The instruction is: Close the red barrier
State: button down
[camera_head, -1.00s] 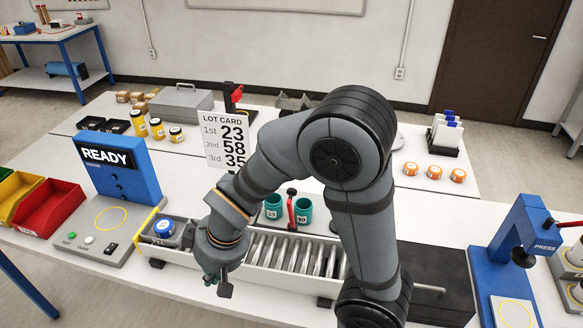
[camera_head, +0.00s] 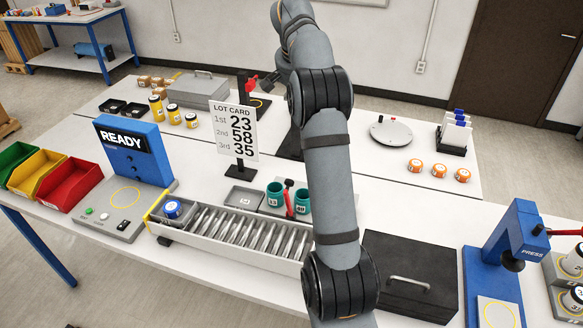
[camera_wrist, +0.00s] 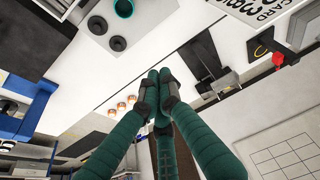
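One is a slim upright red lever (camera_head: 289,199) between two teal cups, behind the roller track (camera_head: 245,232). The other is a red piece (camera_head: 250,85) on a black post on the back table; a red piece (camera_wrist: 280,56) also shows at the right of the wrist view.
The lot card (camera_head: 233,130) stands behind the track. A blue-topped jar (camera_head: 172,209) sits at the track's left end. A grey box (camera_head: 198,88), yellow jars (camera_head: 157,108) and a round plate (camera_head: 390,131) are on the back table. The blue press (camera_head: 510,250) stands right.

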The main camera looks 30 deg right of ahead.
jog(key=s+a+f+m+g+y, duration=0.1)
jog(key=s+a+g+y, duration=0.1)
jog(key=s+a, duration=0.25)
notch_tip(320, 180, down, 11)
jog(key=s+a+b, duration=0.2)
jog(key=s+b, duration=0.1)
jog(key=shift+a+f, duration=0.15)
jog(key=shift+f, duration=0.05)
jog(key=shift+a+f+b, duration=0.1)
jog(key=shift+b, duration=0.3)
